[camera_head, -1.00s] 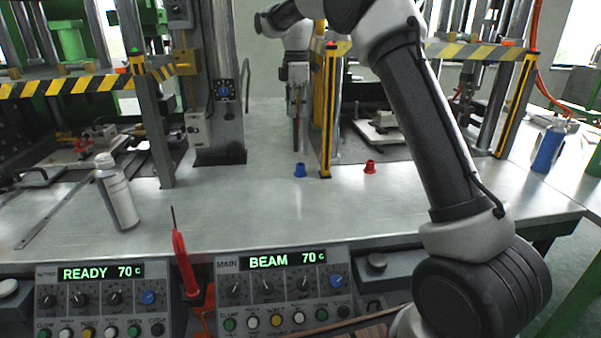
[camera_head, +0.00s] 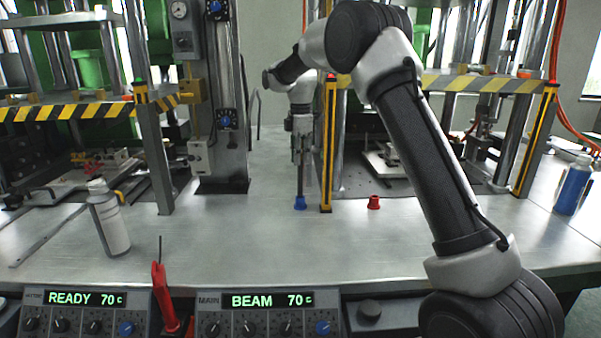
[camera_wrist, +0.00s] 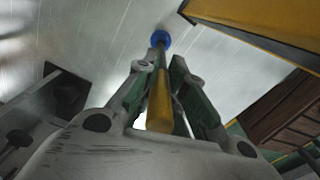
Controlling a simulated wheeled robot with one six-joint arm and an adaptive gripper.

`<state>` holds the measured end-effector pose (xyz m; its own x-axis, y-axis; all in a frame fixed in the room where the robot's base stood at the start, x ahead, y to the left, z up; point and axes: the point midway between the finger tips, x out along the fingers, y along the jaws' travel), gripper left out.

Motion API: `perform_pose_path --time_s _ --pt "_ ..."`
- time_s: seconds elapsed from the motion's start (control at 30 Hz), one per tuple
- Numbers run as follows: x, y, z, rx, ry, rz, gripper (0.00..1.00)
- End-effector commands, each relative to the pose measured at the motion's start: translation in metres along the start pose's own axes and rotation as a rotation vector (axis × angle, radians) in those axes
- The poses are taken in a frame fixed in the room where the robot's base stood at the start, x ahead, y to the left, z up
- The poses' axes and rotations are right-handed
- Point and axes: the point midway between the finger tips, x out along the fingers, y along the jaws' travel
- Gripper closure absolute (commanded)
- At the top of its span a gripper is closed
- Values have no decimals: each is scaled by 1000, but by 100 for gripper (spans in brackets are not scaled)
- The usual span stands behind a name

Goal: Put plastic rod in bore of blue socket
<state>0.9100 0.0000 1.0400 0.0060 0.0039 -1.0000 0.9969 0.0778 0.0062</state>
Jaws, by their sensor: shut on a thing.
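The blue socket (camera_head: 300,203) stands upright on the metal table, just left of the yellow and black post. In the wrist view the blue socket (camera_wrist: 161,38) is beyond the fingertips. My gripper (camera_head: 300,152) is above it, pointing down, and is shut on the plastic rod (camera_head: 301,182). In the wrist view my gripper (camera_wrist: 160,72) has the rod (camera_wrist: 160,98), amber near the palm and darker at the far end, between its fingers. The rod's far end meets the socket's top in both views. I cannot tell whether it is inside the bore.
The yellow post (camera_head: 327,150) stands close to the right of the socket and gripper. A red socket (camera_head: 374,202) is right of the post. The front middle table is clear.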

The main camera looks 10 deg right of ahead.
Motion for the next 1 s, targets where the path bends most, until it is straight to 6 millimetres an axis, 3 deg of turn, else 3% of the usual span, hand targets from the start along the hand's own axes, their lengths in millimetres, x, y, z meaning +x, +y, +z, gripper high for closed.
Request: perform_pose_path --time_s 0.3,0.67,0.7,0.8,1.0 --pt "38 -1 0 0 0 -2 100" --pt "42 0 0 0 0 0 100" --pt "41 0 0 0 0 0 81" --pt "41 0 0 0 0 0 67" --pt "41 0 0 0 0 0 67"
